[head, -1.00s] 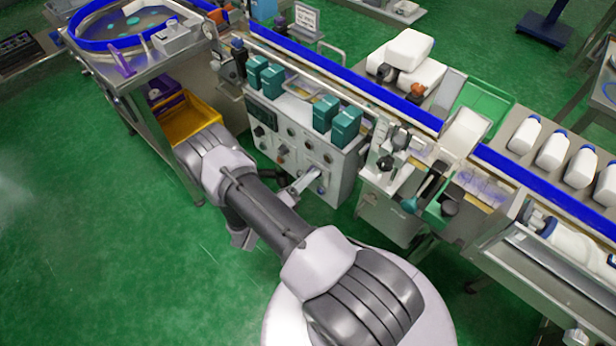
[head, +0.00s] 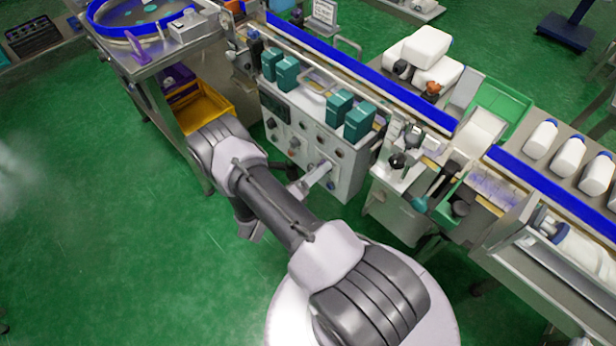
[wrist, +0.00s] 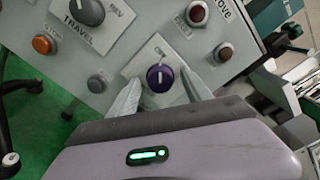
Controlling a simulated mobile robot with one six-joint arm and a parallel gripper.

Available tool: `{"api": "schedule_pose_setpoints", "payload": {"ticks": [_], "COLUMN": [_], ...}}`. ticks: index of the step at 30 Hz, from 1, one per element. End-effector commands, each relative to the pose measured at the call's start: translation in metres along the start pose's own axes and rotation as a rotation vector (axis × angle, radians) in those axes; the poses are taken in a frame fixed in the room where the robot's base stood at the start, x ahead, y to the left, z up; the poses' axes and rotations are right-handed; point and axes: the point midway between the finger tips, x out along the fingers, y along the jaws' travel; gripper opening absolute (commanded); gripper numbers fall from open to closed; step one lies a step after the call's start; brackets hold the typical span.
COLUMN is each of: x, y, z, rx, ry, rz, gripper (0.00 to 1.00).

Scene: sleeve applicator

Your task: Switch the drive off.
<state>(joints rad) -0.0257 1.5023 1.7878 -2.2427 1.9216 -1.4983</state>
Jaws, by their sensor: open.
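The control panel (head: 290,133) is the front of a light grey cabinet under the conveyor. In the wrist view, a small dark purple knob (wrist: 160,78) with a pale upright mark sits on the panel (wrist: 135,50), with a small label above it that I cannot read surely. My gripper (wrist: 160,82) is open, its two pale fingers on either side of this knob. I cannot tell whether they touch it. In the head view my gripper (head: 318,178) is at the panel's lower right, and the knob cannot be made out there.
A yellow bin (head: 205,108) stands left of the cabinet. Green floor (head: 110,240) is free at left.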

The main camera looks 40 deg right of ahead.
Motion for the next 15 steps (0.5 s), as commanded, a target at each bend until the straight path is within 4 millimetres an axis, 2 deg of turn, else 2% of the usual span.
{"api": "schedule_pose_setpoints", "payload": {"ticks": [5,12,15], "x": [-0.034,-0.114,-0.141], "y": [-0.002,-0.002,-0.001], "z": [0.003,0.002,0.002], "rx": [0.000,0.000,0.001], "ry": [-0.007,-0.007,-0.006], "rz": [0.004,0.005,0.004], "gripper": [0.57,0.57,0.57]}}
